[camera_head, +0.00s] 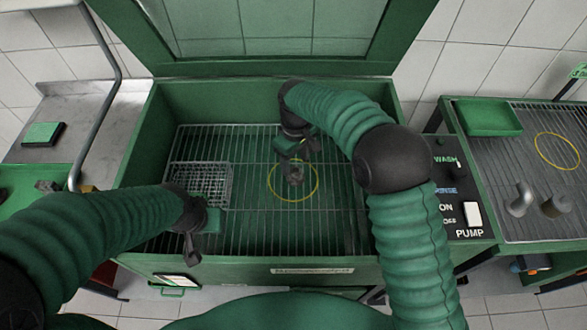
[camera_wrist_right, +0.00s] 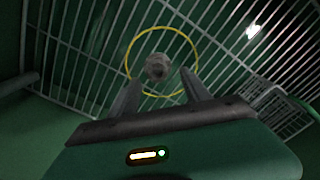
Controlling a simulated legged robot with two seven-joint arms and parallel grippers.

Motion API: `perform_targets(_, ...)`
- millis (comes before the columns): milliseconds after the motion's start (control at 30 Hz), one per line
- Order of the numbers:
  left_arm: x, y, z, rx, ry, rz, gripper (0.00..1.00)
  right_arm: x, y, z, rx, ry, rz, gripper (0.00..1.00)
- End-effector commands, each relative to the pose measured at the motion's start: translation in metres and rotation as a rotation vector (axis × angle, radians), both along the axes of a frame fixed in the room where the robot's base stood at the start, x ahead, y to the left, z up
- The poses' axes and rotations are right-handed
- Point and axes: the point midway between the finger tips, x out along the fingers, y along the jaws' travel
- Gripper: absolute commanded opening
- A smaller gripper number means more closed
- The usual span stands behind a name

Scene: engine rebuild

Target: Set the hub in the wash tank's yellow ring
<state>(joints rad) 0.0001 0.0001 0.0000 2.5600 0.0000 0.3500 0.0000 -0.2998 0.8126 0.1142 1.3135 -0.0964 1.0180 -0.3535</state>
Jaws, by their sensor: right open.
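The hub (camera_head: 295,175) is a small grey, roundish part. It is inside the yellow ring (camera_head: 293,202) on the wire rack of the green wash tank (camera_head: 165,262). In the right wrist view, the hub (camera_wrist_right: 157,67) appears within the ring (camera_wrist_right: 127,62), off its middle toward my fingers. My right gripper (camera_head: 299,152) reaches down over the ring. Its fingers are spread, with the hub showing between and just past the tips, apart from them as far as I can tell. My left gripper (camera_head: 192,246) hangs over the tank's front left; its jaw state is unclear.
A wire basket (camera_head: 203,182) stands on the rack left of the ring. The raised lid (camera_head: 270,68) is behind. To the right are the pump control panel (camera_head: 462,205) and a drain table with another yellow ring (camera_head: 556,151), a green tray (camera_head: 487,117) and grey cylindrical parts (camera_head: 556,206).

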Motion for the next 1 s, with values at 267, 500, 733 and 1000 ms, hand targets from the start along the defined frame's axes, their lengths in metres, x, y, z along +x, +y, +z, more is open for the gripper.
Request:
perform_targets(267,0.000,0.000,0.008,0.000,0.000,0.000,0.36,0.001,0.002,0.055,-0.001,-0.001,0.000,0.56)
perform_targets(500,0.000,0.000,0.008,0.000,0.000,0.000,0.36,0.000,0.002,0.060,-0.001,0.001,0.000,0.56)
perform_targets(733,0.000,0.000,0.008,0.000,0.000,0.000,0.36,0.000,0.001,0.060,-0.001,0.001,0.000,0.56)
perform_targets(1000,0.000,0.000,0.029,0.000,0.000,0.000,0.36,0.000,0.002,0.082,-0.001,0.000,-0.001,0.56)
